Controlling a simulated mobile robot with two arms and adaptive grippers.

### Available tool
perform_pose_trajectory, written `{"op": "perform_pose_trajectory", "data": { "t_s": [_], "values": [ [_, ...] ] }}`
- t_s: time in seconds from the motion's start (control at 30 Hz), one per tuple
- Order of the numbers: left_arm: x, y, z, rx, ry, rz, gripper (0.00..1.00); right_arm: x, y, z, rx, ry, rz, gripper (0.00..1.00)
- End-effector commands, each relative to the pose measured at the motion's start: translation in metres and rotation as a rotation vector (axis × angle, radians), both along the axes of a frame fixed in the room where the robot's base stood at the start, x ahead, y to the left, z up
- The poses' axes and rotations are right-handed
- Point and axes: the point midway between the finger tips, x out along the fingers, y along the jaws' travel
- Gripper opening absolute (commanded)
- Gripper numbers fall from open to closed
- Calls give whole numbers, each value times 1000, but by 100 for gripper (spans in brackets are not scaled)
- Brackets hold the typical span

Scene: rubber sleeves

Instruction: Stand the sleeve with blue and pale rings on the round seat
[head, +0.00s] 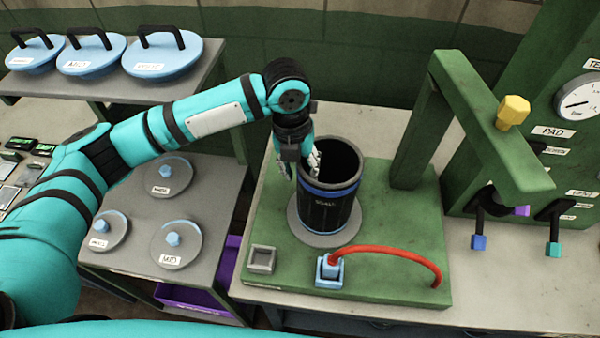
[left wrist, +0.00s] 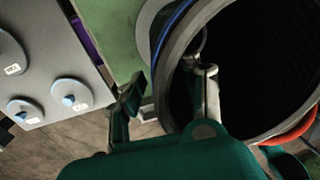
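The black sleeve (head: 325,212) stands upright on the round grey seat (head: 302,230) of the green base. It has a blue ring and a pale ring near its open top. Its wide mouth also fills the right of the left wrist view (left wrist: 265,70). My left gripper (head: 300,165) is at the sleeve's left rim, open, with one finger inside the mouth and the other outside. In the left wrist view the fingers (left wrist: 168,95) straddle the wall, with a gap at the outer finger. The sleeve's underside is hidden. My right gripper is not in view.
A red hose (head: 395,254) arches from a blue fitting (head: 329,272) in front of the seat. A green post and beam (head: 470,110) rise to the right. Lidded discs (head: 176,244) lie on the grey table at left; blue lids (head: 163,57) sit on a shelf behind.

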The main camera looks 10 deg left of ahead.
Motion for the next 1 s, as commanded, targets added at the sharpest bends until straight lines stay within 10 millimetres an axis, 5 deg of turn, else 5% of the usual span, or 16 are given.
{"op": "perform_pose_trajectory", "data": {
  "t_s": [0.5,1.0],
  "values": [
    [1,9,96,-1,-5,1,34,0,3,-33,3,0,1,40],
    [1,10,108,0,-1,0,34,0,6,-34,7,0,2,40]
  ]
}}
